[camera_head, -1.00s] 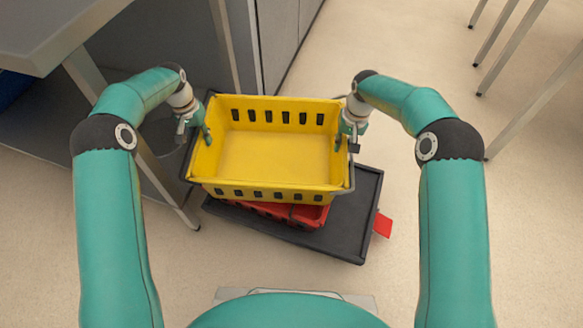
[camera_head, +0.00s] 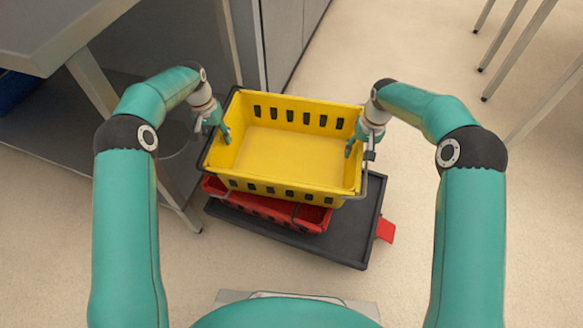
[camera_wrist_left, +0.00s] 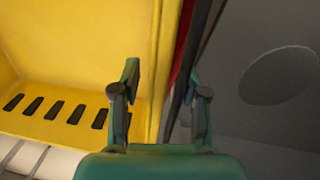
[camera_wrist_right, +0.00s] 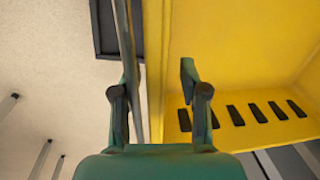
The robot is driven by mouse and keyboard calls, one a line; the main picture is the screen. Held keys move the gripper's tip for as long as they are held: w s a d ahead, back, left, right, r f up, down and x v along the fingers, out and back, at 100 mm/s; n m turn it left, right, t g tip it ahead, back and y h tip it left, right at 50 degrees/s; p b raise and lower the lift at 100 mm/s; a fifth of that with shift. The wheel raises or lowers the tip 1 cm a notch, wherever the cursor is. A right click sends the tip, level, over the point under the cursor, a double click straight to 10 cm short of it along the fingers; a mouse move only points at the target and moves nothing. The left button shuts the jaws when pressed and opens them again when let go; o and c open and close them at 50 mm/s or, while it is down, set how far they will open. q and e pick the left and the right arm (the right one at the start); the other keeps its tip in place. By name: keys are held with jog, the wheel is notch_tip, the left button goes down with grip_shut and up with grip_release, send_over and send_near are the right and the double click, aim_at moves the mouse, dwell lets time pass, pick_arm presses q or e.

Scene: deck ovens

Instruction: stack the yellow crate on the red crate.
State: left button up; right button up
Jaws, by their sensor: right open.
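The yellow crate (camera_head: 285,155) is empty and sits above the red crate (camera_head: 262,208), shifted to the right of it and slightly turned. The red crate lies on a dark platform (camera_head: 345,222). Whether the two crates touch is hidden. My left gripper (camera_head: 222,128) is at the yellow crate's left wall; its fingers (camera_wrist_left: 162,80) stand on either side of that wall, and firm contact cannot be told. My right gripper (camera_head: 358,146) is at the right wall, open, with its fingers (camera_wrist_right: 157,80) astride the wall.
A grey table (camera_head: 60,30) with metal legs stands at the left. Grey cabinets (camera_head: 290,35) are behind the crates. A red tab (camera_head: 385,230) sticks out from the platform's right side. Metal legs (camera_head: 515,50) stand at the upper right.

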pick_arm(q)
jog(key=r, duration=0.3)
jog(key=a+r, duration=0.1)
jog(key=r, duration=0.3)
jog(key=a+r, duration=0.1)
jog(key=r, duration=0.3)
jog(key=shift+r, duration=0.15)
pick_arm(e)
jog(key=shift+w+a+r, duration=0.1)
jog(key=shift+w+a, duration=0.05)
jog(key=shift+w, duration=0.05)
pick_arm(q)
jog(key=shift+r, duration=0.1)
pick_arm(e)
jog(key=shift+r, duration=0.2)
notch_tip(320, 180, up, 11)
jog(key=d, duration=0.1)
jog(key=shift+d, duration=0.15)
pick_arm(q)
jog(key=shift+s, duration=0.1)
